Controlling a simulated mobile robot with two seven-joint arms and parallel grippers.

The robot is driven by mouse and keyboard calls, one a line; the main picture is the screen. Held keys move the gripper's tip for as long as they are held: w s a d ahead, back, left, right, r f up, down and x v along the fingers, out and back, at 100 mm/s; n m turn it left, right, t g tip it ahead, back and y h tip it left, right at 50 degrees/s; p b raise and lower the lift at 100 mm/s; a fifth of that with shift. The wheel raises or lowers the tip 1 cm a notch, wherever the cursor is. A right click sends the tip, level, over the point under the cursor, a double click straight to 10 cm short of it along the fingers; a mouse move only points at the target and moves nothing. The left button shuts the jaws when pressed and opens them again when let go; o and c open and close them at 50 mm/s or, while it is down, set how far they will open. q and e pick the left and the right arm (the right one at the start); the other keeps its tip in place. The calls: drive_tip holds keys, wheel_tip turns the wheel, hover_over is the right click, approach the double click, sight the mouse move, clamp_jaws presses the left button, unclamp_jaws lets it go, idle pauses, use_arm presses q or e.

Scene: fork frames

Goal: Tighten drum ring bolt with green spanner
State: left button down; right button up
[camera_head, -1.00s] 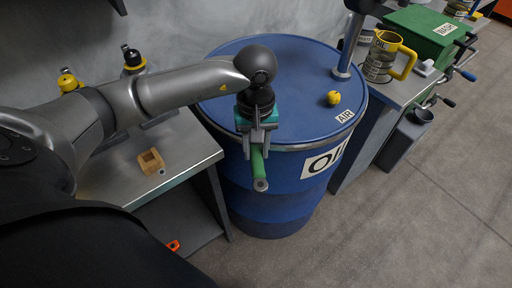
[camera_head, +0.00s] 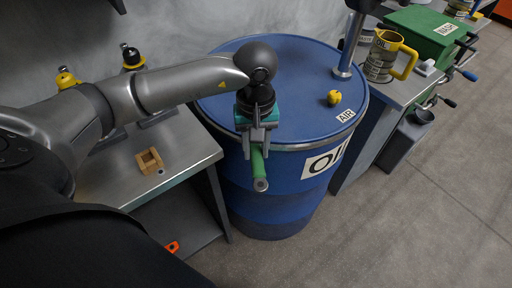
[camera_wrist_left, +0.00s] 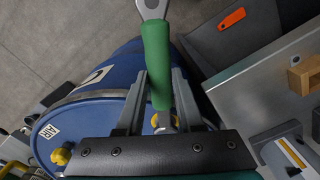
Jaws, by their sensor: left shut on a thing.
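My left gripper (camera_head: 258,138) is shut on the green spanner (camera_head: 259,170) in front of the blue drum (camera_head: 275,205), at the near left side of its lid rim. In the left wrist view the gripper (camera_wrist_left: 158,92) grips the green handle (camera_wrist_left: 158,55), and a grey spanner end (camera_wrist_left: 152,8) points away at the top edge. The drum's metal ring (camera_head: 300,146) runs around the lid. I cannot make out the ring bolt; the gripper and spanner cover part of the rim. My right gripper is not in view.
A yellow plug (camera_head: 333,98) and a metal pipe (camera_head: 347,50) stand on the lid. A bench with a wooden block (camera_head: 149,160) is on the left. An oil jug (camera_head: 384,55) and a green box (camera_head: 432,33) are on the right bench. The floor at right is clear.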

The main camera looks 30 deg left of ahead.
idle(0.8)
use_arm(q)
drive_tip(key=shift+f+b, duration=1.1)
drive_tip(key=shift+b, duration=0.3)
drive_tip(key=c, duration=1.1)
unclamp_jaws()
clamp_jaws()
drive_tip(key=shift+s+a+m, duration=0.45)
drive_tip(key=shift+a+m, duration=0.35)
drive_tip(key=shift+m, duration=0.05)
drive_tip(key=shift+s+a+m, duration=0.4)
drive_tip(key=shift+a+m, duration=0.35)
drive_tip(key=shift+m, duration=0.1)
drive_tip(key=shift+d, duration=0.1)
